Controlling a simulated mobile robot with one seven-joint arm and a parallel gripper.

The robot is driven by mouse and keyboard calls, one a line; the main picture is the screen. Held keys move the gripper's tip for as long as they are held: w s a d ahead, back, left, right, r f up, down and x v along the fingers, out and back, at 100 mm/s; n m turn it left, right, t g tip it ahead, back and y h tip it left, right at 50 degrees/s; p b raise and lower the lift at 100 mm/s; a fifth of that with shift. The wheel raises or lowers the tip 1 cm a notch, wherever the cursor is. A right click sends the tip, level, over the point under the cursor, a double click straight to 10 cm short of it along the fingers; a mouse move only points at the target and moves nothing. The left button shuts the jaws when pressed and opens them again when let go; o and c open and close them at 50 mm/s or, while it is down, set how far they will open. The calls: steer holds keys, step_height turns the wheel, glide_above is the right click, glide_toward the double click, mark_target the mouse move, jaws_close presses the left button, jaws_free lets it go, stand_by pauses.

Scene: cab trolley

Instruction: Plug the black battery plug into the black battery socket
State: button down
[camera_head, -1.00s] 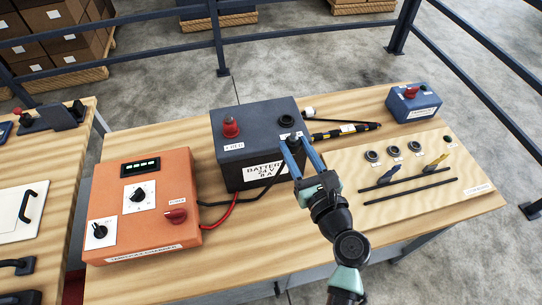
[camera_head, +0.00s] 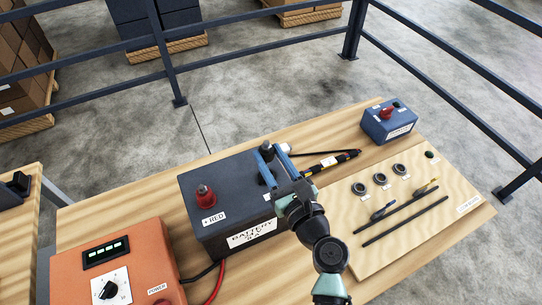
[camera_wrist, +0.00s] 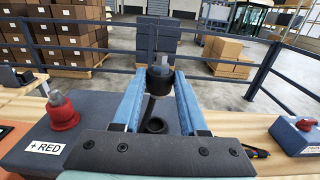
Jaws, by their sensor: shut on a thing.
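The black battery plug (camera_wrist: 160,78) is held upright between the tips of my gripper (camera_wrist: 160,82), whose two blue fingers are shut on it. In the head view my gripper (camera_head: 267,153) is over the right part of the dark battery box (camera_head: 222,232), with the plug (camera_head: 266,146) at its tips. The black battery socket (camera_wrist: 155,125) is a dark ring on the box top. In the wrist view it shows between the fingers, lower in the picture than the plug and apart from it. In the head view my gripper mostly hides the socket.
A red plug (camera_head: 204,195) stands on the box's left by a "+ RED" label. An orange charger (camera_head: 130,262) is at lower left. A blue box (camera_head: 390,121) and a board (camera_head: 440,205) with rings and rods are at right.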

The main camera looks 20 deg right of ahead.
steer(key=shift+w, duration=0.3)
steer(key=shift+s+f+b, duration=0.1)
steer(key=shift+s+b, duration=0.2)
steer(key=shift+b, duration=0.05)
step_height(320, 180, down, 4)
steer(key=b, duration=0.4)
steer(key=shift+f, duration=0.15)
stand_by(1.8)
steer(key=shift+f+b, duration=0.6)
steer(key=shift+f, duration=0.3)
stand_by(0.3)
steer(key=shift+c, duration=1.8)
jaws_free()
steer(key=shift+s+f, duration=0.1)
